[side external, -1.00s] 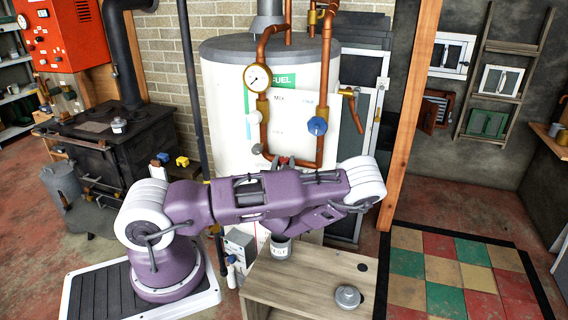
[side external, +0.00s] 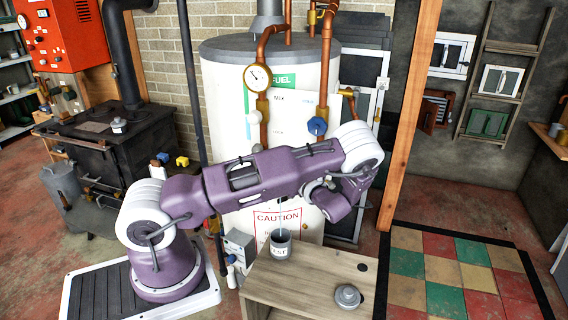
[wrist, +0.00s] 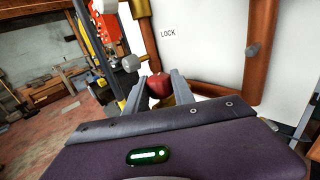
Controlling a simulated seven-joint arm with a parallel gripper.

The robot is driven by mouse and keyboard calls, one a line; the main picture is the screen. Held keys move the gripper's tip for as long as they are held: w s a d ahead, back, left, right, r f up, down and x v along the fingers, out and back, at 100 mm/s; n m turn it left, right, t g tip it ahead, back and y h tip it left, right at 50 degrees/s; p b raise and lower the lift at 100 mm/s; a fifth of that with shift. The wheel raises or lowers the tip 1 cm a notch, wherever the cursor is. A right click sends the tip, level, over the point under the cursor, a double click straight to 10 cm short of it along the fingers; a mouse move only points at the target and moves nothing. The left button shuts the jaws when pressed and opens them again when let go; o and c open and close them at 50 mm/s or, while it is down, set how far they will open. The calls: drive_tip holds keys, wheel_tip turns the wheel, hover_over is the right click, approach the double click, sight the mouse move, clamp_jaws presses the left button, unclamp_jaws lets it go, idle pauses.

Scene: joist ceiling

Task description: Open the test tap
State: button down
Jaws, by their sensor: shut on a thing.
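In the wrist view the red knob of the test tap (wrist: 159,86) sits between the two grey fingers of my gripper (wrist: 158,92), which are shut on it. In the side external view my arm hides the knob and fingers. A thin pale stream (side external: 280,213) comes down below my arm towards a grey labelled cup (side external: 281,246), which stands upright on the wooden bench.
The white tank (side external: 222,120) carries copper pipes, a gauge (side external: 257,77) and a blue valve handle (side external: 317,126) close above my arm. The wooden bench (side external: 310,285) holds a round grey lid (side external: 348,296). A wooden post (side external: 408,120) stands at right.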

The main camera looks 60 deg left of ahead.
drive_tip(key=shift+n+g+h, duration=0.4)
drive_tip(key=shift+n+g, duration=0.65)
drive_tip(key=shift+g, duration=0.55)
drive_tip(key=shift+n+g+h, duration=0.4)
drive_tip(key=shift+n+g, duration=0.65)
drive_tip(key=shift+g, duration=0.55)
drive_tip(key=c, duration=1.1)
unclamp_jaws()
drive_tip(key=shift+o, duration=0.2)
drive_tip(key=v, duration=0.7)
drive_tip(key=shift+w, duration=0.1)
